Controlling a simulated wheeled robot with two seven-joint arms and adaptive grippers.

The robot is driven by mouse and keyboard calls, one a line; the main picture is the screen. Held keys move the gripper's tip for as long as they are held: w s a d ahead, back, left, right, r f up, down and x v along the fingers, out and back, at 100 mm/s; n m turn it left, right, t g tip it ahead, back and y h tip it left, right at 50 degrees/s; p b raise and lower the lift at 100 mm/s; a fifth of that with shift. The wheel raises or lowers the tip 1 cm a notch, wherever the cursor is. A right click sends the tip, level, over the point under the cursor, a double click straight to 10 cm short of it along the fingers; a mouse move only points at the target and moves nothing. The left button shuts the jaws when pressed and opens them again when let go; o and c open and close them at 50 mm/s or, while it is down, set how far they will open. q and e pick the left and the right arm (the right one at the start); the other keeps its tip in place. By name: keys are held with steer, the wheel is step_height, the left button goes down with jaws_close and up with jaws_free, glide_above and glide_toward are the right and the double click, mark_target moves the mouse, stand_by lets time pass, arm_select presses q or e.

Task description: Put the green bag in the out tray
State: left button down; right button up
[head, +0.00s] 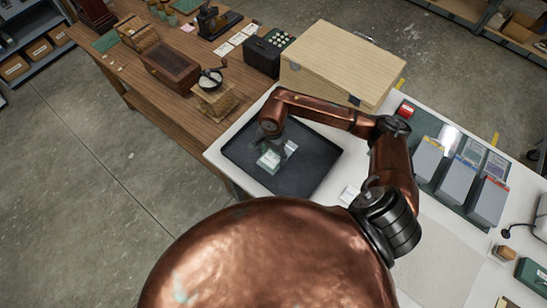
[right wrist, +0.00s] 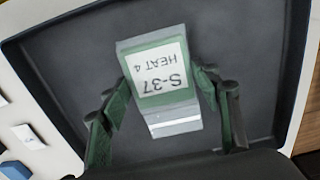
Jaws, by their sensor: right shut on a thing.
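The green bag (head: 268,160) has a white label; in the right wrist view (right wrist: 160,75) the label reads S-37 HEAT 4, upside down. My right gripper (head: 275,148) is over the black out tray (head: 318,160). In the right wrist view its fingers (right wrist: 165,112) stand on either side of the bag's near part, shut on it. The bag is within the tray's outline, and the tray floor (right wrist: 75,50) shows around it. I cannot tell whether the bag touches the floor. My left gripper is not in view.
A large pale wooden box (head: 335,65) stands behind the tray on the white table. Grey upright holders (head: 455,180) stand at the right. A wooden bench (head: 150,90) with a hand grinder (head: 212,95) and boxes is at the left. The rest of the tray looks empty.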

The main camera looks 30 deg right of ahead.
mark_target(273, 157)
step_height(273, 157, down, 2)
steer(key=shift+s+f+p, duration=0.1)
steer(key=shift+p, duration=0.25)
steer(key=shift+d+f, duration=0.1)
steer(key=shift+f, duration=0.1)
steer(key=shift+f, duration=0.1)
steer(key=shift+f, duration=0.15)
steer(key=o, duration=1.3)
steer(key=shift+r, duration=0.2)
